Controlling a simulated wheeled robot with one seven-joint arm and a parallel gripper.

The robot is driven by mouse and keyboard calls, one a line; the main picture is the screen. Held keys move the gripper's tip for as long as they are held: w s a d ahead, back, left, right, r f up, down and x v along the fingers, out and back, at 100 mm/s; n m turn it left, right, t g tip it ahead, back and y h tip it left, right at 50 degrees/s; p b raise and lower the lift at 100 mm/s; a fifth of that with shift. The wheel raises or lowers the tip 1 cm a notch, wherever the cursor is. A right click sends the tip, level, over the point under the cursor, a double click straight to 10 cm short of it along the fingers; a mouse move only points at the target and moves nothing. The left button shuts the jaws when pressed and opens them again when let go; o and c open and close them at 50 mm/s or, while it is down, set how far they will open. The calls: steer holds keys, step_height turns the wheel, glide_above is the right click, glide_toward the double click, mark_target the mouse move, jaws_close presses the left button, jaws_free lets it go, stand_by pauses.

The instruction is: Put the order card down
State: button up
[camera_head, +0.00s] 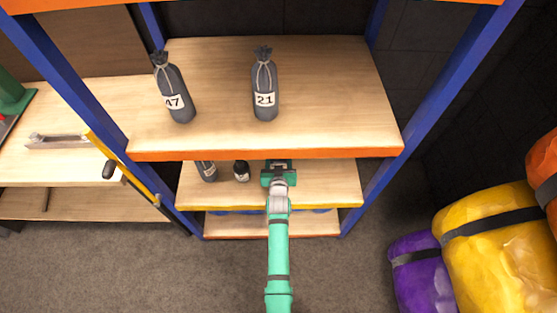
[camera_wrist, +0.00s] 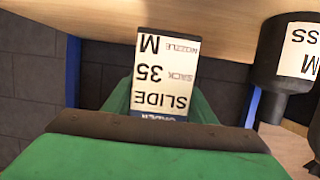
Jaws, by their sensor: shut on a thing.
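The order card (camera_wrist: 163,78) is white with black print reading SLIDE, SACK 35, NOZZLE M and a dark blue header strip. It appears upside down in the wrist view. My green gripper (camera_head: 279,174) is shut on its header end. The gripper is over the middle shelf board (camera_head: 325,185), beneath the upper board. In the wrist view the card's far end overlaps the wooden shelf surface (camera_wrist: 215,20); I cannot tell whether it touches. The card cannot be made out in the head view.
A small black labelled container (camera_head: 241,171) stands left of my gripper, with a dark sack (camera_head: 206,171) beyond it. Blue posts flank the rack. The shelf right of my gripper looks clear.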

steer(key=shift+w+f, duration=0.35)
steer(key=shift+f, duration=0.05)
steer(key=shift+w+f, duration=0.1)
steer(key=shift+f, duration=1.5)
steer(key=shift+f, duration=0.15)
steer(key=o, duration=1.1)
